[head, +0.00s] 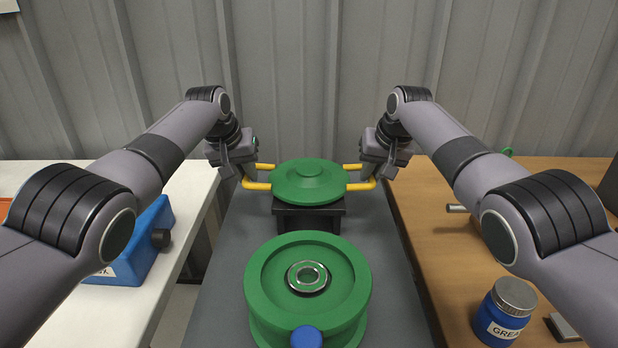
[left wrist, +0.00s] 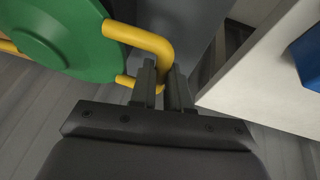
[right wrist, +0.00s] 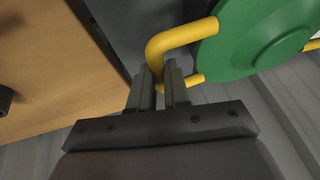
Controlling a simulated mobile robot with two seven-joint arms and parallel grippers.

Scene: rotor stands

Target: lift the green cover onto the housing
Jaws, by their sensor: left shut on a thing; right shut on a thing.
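The green cover (head: 309,182) is a round disc with a yellow handle on each side. In the head view it is over a dark stand (head: 309,218) at the back of the grey bench; I cannot tell if it touches the stand. My left gripper (head: 246,178) is shut on the left yellow handle (left wrist: 150,40). My right gripper (head: 375,180) is shut on the right yellow handle (right wrist: 165,45). The green housing (head: 260,290) stands nearer to me, open at the top, with a metal ring (head: 308,277) in its middle and a blue part (head: 306,337) at its front.
A white table (head: 120,315) on the left bears a blue box (head: 140,245). A wooden table (head: 440,250) on the right bears a blue grease jar (head: 503,312) and a metal rod end (head: 457,209). A corrugated wall (head: 300,80) closes the back. Grey bench (head: 225,265) is bare beside the housing.

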